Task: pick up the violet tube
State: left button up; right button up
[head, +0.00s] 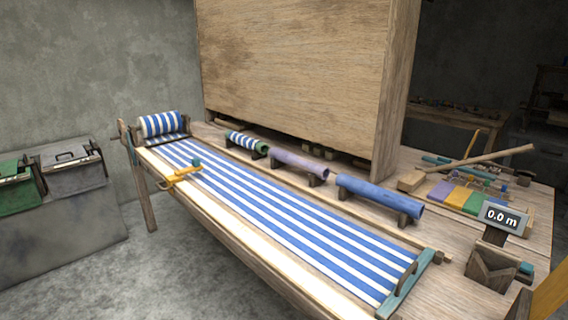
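The violet tube (299,161) lies on its side in a dark cradle behind the striped cloth, in the middle of the table. A blue tube (380,195) rests in its own cradle to the right of it. A smaller blue, white and green striped roll (246,142) lies in a cradle to the left of it. Nothing touches the violet tube but its cradle, as far as I can see. Neither of my grippers shows in the head view.
Blue-and-white striped cloth (270,207) runs along the table in front of the tubes. A tall wooden panel (295,70) stands close behind them. A mallet (470,165), coloured strips and a "0.0 m" display (499,217) are at the right. Boxes (75,172) stand at the left.

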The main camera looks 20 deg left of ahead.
aim_at(322, 172)
jog(key=j, duration=0.85)
jog(key=i+j, duration=0.1)
jog(key=j, duration=0.25)
jog(key=i+j, duration=0.1)
jog(key=j, duration=0.25)
jog(key=i+j+u, duration=0.1)
jog(key=j, duration=0.25)
jog(key=i+j, duration=0.1)
jog(key=j, duration=0.25)
jog(key=i+j+u, duration=0.1)
jog(key=j, duration=0.2)
